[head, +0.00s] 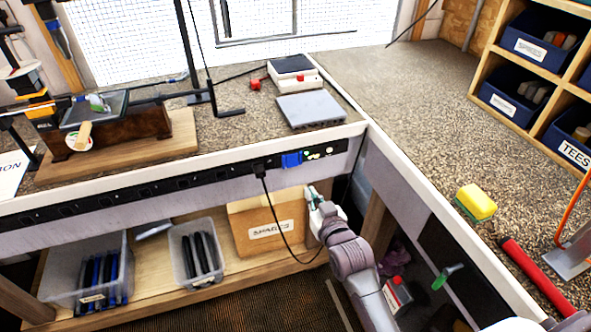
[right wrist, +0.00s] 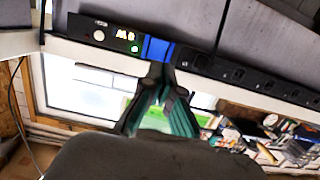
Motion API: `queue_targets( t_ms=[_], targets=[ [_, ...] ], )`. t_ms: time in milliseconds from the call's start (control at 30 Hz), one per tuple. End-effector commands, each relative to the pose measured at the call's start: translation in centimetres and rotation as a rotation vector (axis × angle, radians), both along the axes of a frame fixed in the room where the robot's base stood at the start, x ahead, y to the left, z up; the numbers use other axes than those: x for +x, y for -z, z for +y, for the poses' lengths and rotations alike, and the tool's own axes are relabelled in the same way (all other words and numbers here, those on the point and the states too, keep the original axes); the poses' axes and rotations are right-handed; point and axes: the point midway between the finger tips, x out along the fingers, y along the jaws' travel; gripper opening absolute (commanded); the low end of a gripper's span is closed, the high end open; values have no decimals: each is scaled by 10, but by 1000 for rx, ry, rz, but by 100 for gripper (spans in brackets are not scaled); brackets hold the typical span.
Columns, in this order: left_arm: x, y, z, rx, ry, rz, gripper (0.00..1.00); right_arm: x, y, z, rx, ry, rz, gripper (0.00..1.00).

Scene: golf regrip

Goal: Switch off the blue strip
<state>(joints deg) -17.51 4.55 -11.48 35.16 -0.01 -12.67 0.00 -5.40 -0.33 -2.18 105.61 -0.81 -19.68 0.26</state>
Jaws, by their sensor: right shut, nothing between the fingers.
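A long black power strip (head: 190,183) runs along the front face of the bench, with a blue section (head: 291,159) near its right end. Small pale yellow-green lights (head: 318,153) show beside the blue section. My right gripper (head: 313,195) is shut and empty, just below the strip's right end. In the right wrist view its fingertips (right wrist: 160,70) appear just under the blue section; contact cannot be told.
A black plug and cord (head: 259,170) hang from the strip left of the blue section. A cardboard box (head: 268,226) and clear bins (head: 196,253) stand on the shelf below. A grey box (head: 312,109) lies on the bench above. A yellow sponge (head: 476,202) lies on the right bench.

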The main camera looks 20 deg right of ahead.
Motion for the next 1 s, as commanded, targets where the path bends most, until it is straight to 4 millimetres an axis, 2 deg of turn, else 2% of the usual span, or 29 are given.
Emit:
queue_targets(
  t_ms=[200, 500, 700, 1000],
  targets=[
    [14, -3, -1, -3, 1, -22, 40, 47, 6, 2, 0, 0, -1, 0],
    [13, -4, -1, -2, 1, -20, 40, 101, 16, 4, 0, 0, 0, 0],
    [10, -4, -1, -1, 1, -15, 40, 117, 19, 4, 0, 0, -1, 0],
    [8, -4, 0, -1, 0, -12, 40, 120, 20, 4, 0, 0, 0, 0]
  ],
)
